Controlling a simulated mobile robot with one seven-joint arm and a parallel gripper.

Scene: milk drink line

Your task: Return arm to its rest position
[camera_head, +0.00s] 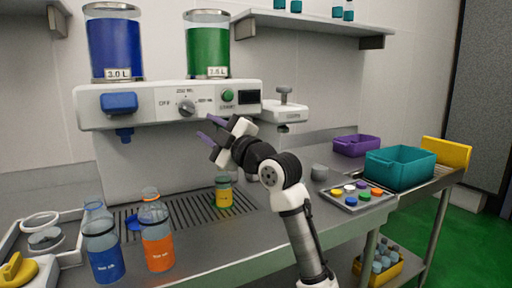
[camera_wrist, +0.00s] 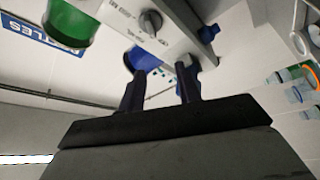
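My gripper (camera_head: 211,130) is raised in front of the dispenser's front panel, above the counter. Its two purple fingers are spread apart with nothing between them. In the wrist view the fingers (camera_wrist: 160,88) show dark and apart, with the dispenser panel (camera_wrist: 150,25) beyond them. My arm rises from the lower middle of the head view, bends at an elbow and points up and left.
The dispenser (camera_head: 150,103) carries a blue tank (camera_head: 115,45) and a green tank (camera_head: 208,48). A blue bottle (camera_head: 104,255), an orange bottle (camera_head: 157,245) and a small yellow-green bottle (camera_head: 223,191) stand on the counter. Right are a button tray (camera_head: 345,203), teal bin (camera_head: 400,170) and purple bin (camera_head: 352,147).

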